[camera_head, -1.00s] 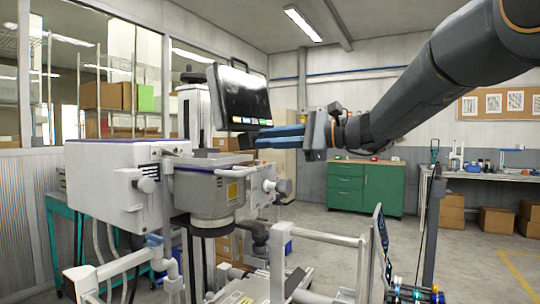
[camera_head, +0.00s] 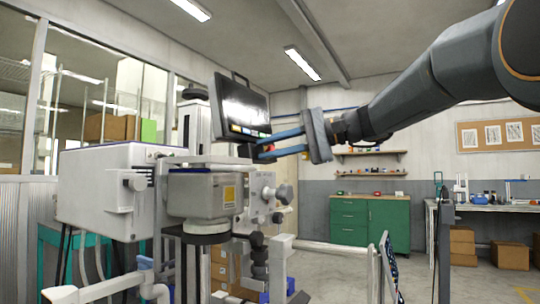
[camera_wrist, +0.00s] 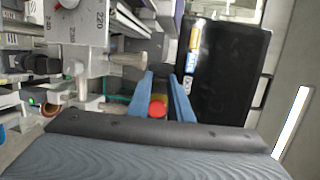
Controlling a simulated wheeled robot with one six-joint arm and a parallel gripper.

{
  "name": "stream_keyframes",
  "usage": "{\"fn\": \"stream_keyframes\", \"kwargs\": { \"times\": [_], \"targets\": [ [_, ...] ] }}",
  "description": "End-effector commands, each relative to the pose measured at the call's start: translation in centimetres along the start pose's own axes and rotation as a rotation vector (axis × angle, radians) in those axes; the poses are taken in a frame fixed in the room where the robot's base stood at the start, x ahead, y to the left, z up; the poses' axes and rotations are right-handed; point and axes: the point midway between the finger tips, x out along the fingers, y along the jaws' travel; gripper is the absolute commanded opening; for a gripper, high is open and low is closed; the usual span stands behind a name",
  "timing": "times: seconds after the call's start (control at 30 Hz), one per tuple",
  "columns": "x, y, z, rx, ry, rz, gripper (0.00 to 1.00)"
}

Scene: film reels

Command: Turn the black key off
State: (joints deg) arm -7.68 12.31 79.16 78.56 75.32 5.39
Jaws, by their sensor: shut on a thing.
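My gripper (camera_head: 264,147) has two blue fingers reaching left, just below the dark monitor at the machine. A small red part (camera_head: 269,149) shows between the fingers. In the wrist view the fingers (camera_wrist: 162,84) stand a little apart, with the round red part (camera_wrist: 157,108) and some yellow between them. I take the jaws to be shut on this part, though the contact is not clear. I cannot make out a black key for certain. A black knob (camera_wrist: 38,64) sticks out from the machine at the left of the wrist view, apart from the fingers.
The monitor (camera_head: 240,105) is close beside the fingers. The white machine housing (camera_head: 107,190) and grey head (camera_head: 200,193) stand to the left, with knobs (camera_head: 283,193) on the near side. A green cabinet (camera_head: 388,220) stands far back.

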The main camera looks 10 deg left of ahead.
Motion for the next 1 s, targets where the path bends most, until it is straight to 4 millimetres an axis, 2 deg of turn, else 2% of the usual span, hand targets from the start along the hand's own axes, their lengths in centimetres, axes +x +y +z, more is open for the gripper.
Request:
{"fn": "stream_keyframes", "kwargs": {
  "times": [0.6, 0.63, 0.67, 1.0],
  "targets": [
    [0.0, 0.01, 0.05, -0.039, -0.002, 0.01, 0.0],
    [0.0, 0.01, 0.05, -0.039, -0.002, 0.01, 0.22],
    [0.0, 0.01, 0.05, -0.039, -0.002, 0.01, 0.27],
    [-0.25, -0.03, 0.01, -0.039, 0.0, 0.008, 0.27]
  ]
}}
